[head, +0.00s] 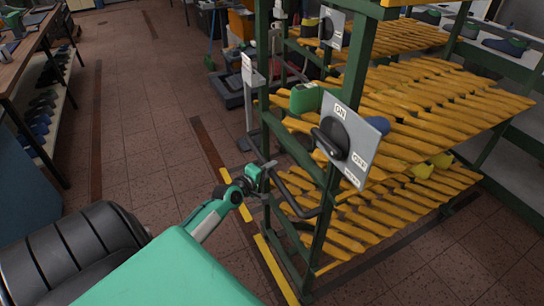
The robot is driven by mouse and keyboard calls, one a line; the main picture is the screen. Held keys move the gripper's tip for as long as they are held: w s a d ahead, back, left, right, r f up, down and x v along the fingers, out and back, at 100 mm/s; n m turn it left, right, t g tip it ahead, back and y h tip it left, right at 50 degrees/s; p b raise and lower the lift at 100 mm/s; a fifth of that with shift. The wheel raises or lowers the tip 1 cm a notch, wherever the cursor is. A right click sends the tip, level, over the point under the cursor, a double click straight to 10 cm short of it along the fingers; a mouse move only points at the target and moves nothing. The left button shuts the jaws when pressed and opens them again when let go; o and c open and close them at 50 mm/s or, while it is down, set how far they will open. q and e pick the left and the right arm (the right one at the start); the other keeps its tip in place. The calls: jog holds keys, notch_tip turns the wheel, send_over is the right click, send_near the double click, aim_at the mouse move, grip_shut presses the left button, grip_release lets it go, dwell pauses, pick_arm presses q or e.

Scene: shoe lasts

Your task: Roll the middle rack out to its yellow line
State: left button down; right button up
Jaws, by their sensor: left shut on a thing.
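A green-framed rack (326,222) with shelves of yellow slats stands on the right in the head view. A panel (372,137) with a black knob and ON and OFF labels is on its near end. A black bar handle (299,209) sticks out low on that end. My left gripper (268,179) is shut on the handle near its far end. A yellow line (275,268) runs on the floor just left of the rack's base, passing under my left arm. My right gripper is out of view.
Another rack with a similar panel (332,26) stands behind. A grey post with a sign (248,100) stands on the floor beyond my gripper. A bench (20,58) with shoes on a lower shelf is at the left. The tiled floor between is clear.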

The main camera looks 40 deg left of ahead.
pick_arm(q)
jog(key=shift+s+f, duration=0.1)
jog(key=shift+f, duration=0.15)
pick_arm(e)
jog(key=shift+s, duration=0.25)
pick_arm(q)
jog(key=c, duration=1.4)
grip_release()
jog(key=shift+s, duration=0.1)
jog(key=shift+c, duration=0.2)
jog(key=shift+o, duration=0.9)
jog(key=shift+s+a+r, duration=0.1)
jog(key=shift+r, duration=0.1)
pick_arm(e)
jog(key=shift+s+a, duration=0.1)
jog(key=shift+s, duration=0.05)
pick_arm(q)
jog(key=s+r+b, duration=0.1)
jog(key=s+r, duration=0.1)
jog(key=s, duration=1.1)
jog(key=shift+s+r+b, duration=0.2)
jog(key=shift+s+b, duration=0.1)
jog(key=shift+b, duration=0.05)
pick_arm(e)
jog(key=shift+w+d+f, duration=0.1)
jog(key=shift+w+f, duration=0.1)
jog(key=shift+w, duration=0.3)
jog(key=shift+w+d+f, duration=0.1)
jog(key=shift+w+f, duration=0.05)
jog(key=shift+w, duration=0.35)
